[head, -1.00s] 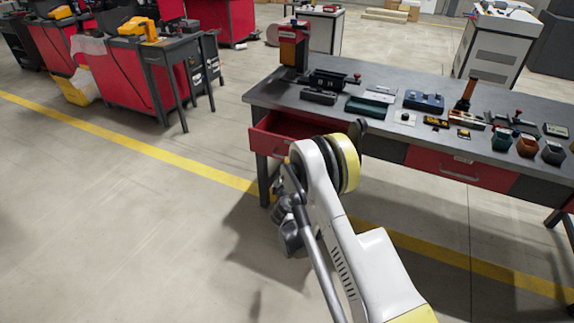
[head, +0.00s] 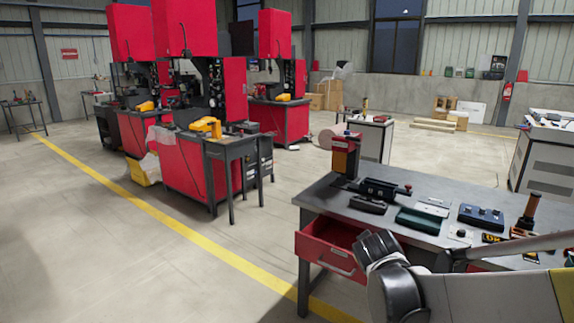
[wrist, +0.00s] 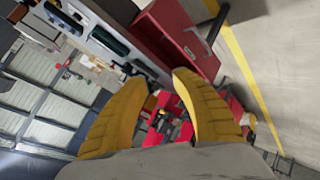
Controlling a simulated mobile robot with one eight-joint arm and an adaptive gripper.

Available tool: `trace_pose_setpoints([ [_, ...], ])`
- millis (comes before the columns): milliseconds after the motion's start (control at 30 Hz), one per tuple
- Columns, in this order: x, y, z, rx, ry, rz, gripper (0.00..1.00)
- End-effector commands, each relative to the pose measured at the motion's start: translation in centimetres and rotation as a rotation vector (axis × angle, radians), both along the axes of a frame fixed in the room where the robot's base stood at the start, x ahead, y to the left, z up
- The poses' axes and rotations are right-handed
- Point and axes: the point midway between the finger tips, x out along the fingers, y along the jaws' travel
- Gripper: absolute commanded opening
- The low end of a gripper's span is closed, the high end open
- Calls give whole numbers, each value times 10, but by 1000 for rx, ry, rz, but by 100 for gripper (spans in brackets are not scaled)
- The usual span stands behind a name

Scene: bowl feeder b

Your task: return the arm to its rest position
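My arm (head: 455,290) shows at the lower right of the head view, in front of the workbench, with its dark joint close to the open drawer in the picture. My gripper (wrist: 160,77) shows in the wrist view. Its two yellow fingers stand apart, with nothing between them but far background. It is not visible in the head view.
The grey workbench (head: 322,192) holds several dark devices, a green box (head: 417,221) and a red-and-black stand (head: 345,155). Its red drawer (head: 330,257) is pulled out. Red machines (head: 190,165) stand at the left. The floor (head: 110,250) left of the bench is clear.

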Motion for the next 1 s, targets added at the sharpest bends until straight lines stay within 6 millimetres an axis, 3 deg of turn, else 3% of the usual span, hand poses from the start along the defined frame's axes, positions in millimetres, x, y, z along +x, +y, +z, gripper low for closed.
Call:
trace_pose_setpoints([
  [33, -26, -2, 10, 48, 15, -24, 32],
  [233, -123, 2, 24, 253, 89, -113, 32],
  [400, -205, 13, 18, 422, 152, -183, 32],
  [500, -243, 22, 9, 502, 184, -213, 32],
  [700, -283, 33, -4, 594, 223, -247, 32],
  [1000, -289, 35, -6, 607, 229, -252, 32],
])
